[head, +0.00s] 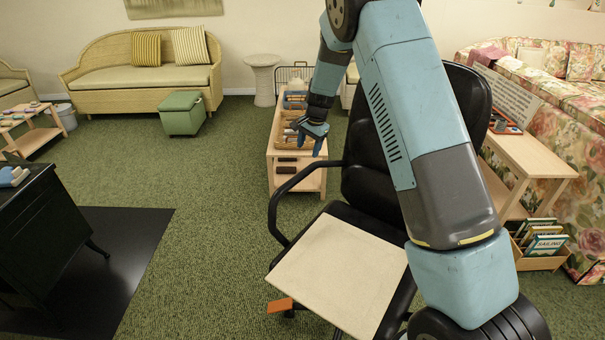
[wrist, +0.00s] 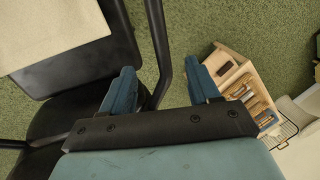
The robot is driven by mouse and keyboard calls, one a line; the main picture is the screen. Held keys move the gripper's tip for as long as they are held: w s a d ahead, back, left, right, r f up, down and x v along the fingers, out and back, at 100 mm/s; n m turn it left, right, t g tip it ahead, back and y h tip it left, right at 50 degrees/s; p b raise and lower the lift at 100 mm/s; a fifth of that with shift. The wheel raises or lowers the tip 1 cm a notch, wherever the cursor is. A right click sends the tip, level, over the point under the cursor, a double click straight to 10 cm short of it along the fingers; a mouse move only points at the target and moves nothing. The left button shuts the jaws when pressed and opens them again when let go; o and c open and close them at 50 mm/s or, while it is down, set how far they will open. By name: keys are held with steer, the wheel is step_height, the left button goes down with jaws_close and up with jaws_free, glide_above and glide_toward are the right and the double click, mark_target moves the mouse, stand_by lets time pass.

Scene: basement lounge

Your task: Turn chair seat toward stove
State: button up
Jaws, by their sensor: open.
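A black office chair (head: 375,190) with a beige square pad (head: 345,270) on its seat stands in front of me, its backrest partly behind my arm. Its seat points toward the lower left in the head view. Its looped armrest (head: 274,215) is on the left side. My gripper (head: 311,146) is open, above and beyond the armrest in the head view. In the wrist view, the armrest bar (wrist: 157,35) shows between the open fingers of my gripper (wrist: 162,74), nearer the left one; contact cannot be told. The black stove (head: 45,235) stands on legs at the left.
A dark floor mat (head: 135,245) lies beside the stove. A low wooden shelf (head: 312,182) with baskets stands behind the armrest. A side table (head: 535,160) and book crate (head: 540,262) are at right. Green carpet (head: 190,185) is clear between stove and chair.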

mark_target(302, 172)
steer(key=x, duration=1.3)
steer(key=shift+a+f, duration=0.1)
steer(key=shift+f, duration=0.1)
steer(key=shift+c, duration=0.4)
jaws_close()
